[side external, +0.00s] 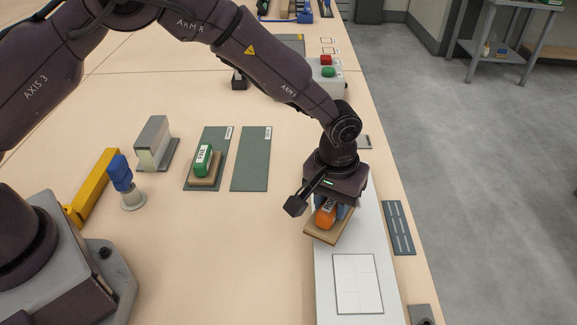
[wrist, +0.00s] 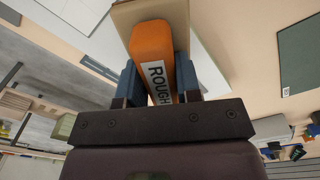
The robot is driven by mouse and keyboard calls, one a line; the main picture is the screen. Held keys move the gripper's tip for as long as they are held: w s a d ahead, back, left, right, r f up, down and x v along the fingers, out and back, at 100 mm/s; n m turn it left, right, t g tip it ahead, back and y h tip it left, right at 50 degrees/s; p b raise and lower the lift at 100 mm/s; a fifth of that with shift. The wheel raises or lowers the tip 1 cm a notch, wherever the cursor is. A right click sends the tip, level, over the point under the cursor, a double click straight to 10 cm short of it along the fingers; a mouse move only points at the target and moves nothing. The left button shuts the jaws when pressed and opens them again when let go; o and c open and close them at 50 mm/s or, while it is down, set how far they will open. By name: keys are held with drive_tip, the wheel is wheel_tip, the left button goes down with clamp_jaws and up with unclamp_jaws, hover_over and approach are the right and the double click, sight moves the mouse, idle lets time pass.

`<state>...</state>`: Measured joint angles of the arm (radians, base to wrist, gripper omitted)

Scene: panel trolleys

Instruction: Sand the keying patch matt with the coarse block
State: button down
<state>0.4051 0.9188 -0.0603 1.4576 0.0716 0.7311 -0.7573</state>
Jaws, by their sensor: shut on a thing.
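My gripper (side external: 333,208) is shut on the orange handle of the coarse block (side external: 326,216), which has a tan flat base. In the wrist view its label reads ROUGH and the orange handle (wrist: 153,45) sits between the two blue fingers. The block is over the left part of the white panel (side external: 365,220), its base slightly past the panel's left edge. I cannot tell whether the base touches the panel.
A green-handled block (side external: 203,160) stands on a dark green mat (side external: 222,140); the mat beside it (side external: 252,158) is empty. A blue-topped post (side external: 121,174), a yellow bar (side external: 94,185) and a grey stand (side external: 153,140) are left. A button box (side external: 327,75) is behind.

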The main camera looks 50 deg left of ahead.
drive_tip(key=s+d+r+m, duration=0.1)
drive_tip(key=s+d+r, duration=0.1)
drive_tip(key=d, duration=0.5)
drive_tip(key=s+d+r+m, duration=0.2)
drive_tip(key=s+d, duration=0.2)
drive_tip(key=d, duration=0.3)
drive_tip(key=shift+s+d, duration=0.25)
drive_tip(key=shift+d, duration=0.05)
drive_tip(key=shift+f, duration=2.85)
drive_tip(key=shift+f, duration=0.25)
drive_tip(key=shift+f, duration=0.35)
